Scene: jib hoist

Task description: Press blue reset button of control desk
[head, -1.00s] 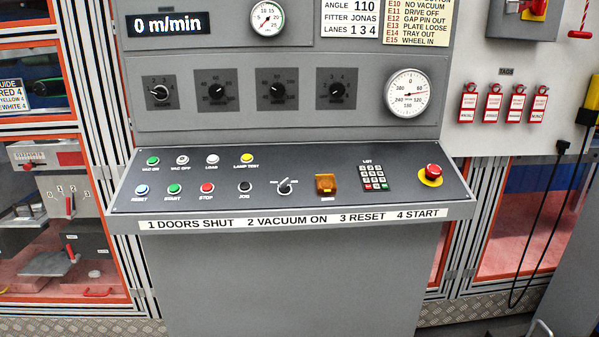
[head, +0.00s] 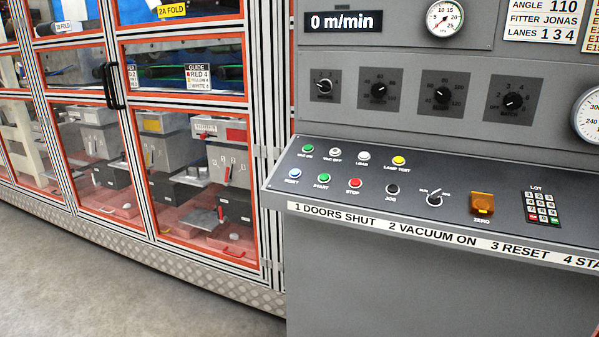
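The control desk (head: 440,255) fills the right half of the head view, with a sloped dark panel. The blue reset button (head: 294,173) is at the left end of the panel's front row, above its RESET label. Beside it to the right are the green start button (head: 323,177), the red stop button (head: 355,183) and the black jog button (head: 392,189). Behind it in the back row is a green vacuum button (head: 308,148). Nothing covers the blue button. Neither of my grippers shows in the head view.
A machine enclosure with clear, orange-framed doors (head: 190,180) stands left of the desk; a black door handle (head: 112,85) sticks out. Grey floor (head: 90,290) is clear in front of it. The panel also carries an amber covered switch (head: 482,204) and a keypad (head: 541,206).

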